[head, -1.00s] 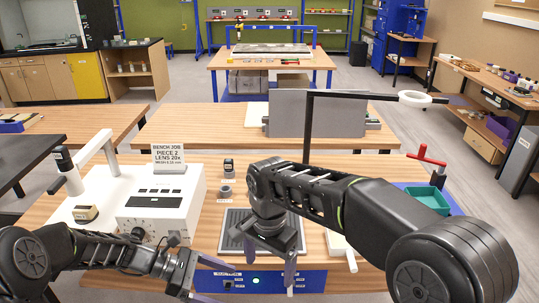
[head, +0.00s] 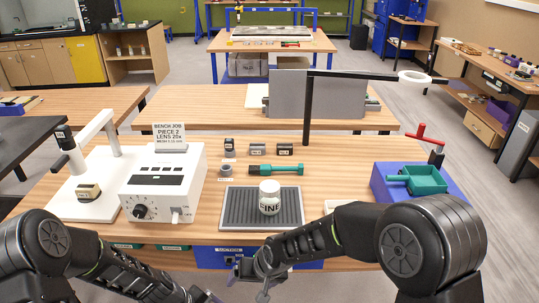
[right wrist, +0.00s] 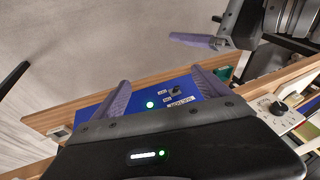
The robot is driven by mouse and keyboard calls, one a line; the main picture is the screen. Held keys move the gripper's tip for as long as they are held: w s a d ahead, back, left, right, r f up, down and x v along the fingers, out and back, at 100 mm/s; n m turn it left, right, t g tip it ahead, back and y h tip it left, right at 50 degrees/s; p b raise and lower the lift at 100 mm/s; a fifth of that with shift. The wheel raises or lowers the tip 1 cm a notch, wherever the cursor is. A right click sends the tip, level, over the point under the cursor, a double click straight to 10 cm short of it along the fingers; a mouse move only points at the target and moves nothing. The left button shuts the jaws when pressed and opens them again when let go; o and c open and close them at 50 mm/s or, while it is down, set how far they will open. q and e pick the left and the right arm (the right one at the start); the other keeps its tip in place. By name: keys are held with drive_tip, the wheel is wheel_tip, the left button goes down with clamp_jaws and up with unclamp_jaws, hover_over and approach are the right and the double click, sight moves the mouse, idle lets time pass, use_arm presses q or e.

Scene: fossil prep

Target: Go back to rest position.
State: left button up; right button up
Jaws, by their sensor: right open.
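My right gripper (head: 256,284) hangs low in front of the bench's near edge in the head view. Its two purple fingers stand apart in the right wrist view (right wrist: 160,90), with nothing between them and the blue suction panel (right wrist: 192,92) beyond. My left gripper (head: 204,297) is low at the bottom edge of the head view, left of the right one and partly cut off. A purple finger of it shows in the right wrist view (right wrist: 200,41), but its opening is unclear. Neither gripper touches anything on the bench.
A white jar marked FINE (head: 270,197) stands upright on a dark ribbed mat (head: 236,208). A white control box (head: 190,190) is left. A green tray (head: 424,179) on a blue block (head: 383,186) is right. A green-handled tool (head: 283,169) lies behind the mat.

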use_arm(q)
drive_tip(key=s+d+f+m+b, duration=0.1)
drive_tip(key=s+d+f+m, duration=0.1)
drive_tip(key=s, duration=0.4)
drive_tip(key=s+d+f+m+b, duration=0.1)
drive_tip(key=s+d+f+m, duration=0.2)
drive_tip(key=s, duration=0.3)
drive_tip(key=s+d+f+m+g+b, duration=0.1)
drive_tip(key=s+d+f+m, duration=0.2)
drive_tip(key=s+d+f, duration=0.1)
drive_tip(key=shift+s+f, duration=0.6)
drive_tip(key=shift+s, duration=0.55)
use_arm(e)
drive_tip(key=s+d+f+m+g, duration=0.1)
drive_tip(key=s+d+f, duration=0.5)
drive_tip(key=s+f, duration=0.5)
drive_tip(key=s+d+f+m+g, duration=0.1)
drive_tip(key=s+d+f, duration=0.5)
drive_tip(key=s+f, duration=0.5)
drive_tip(key=shift+s+d+m+g, duration=0.3)
drive_tip(key=shift+s+m+g, duration=0.1)
drive_tip(key=shift+s, duration=0.55)
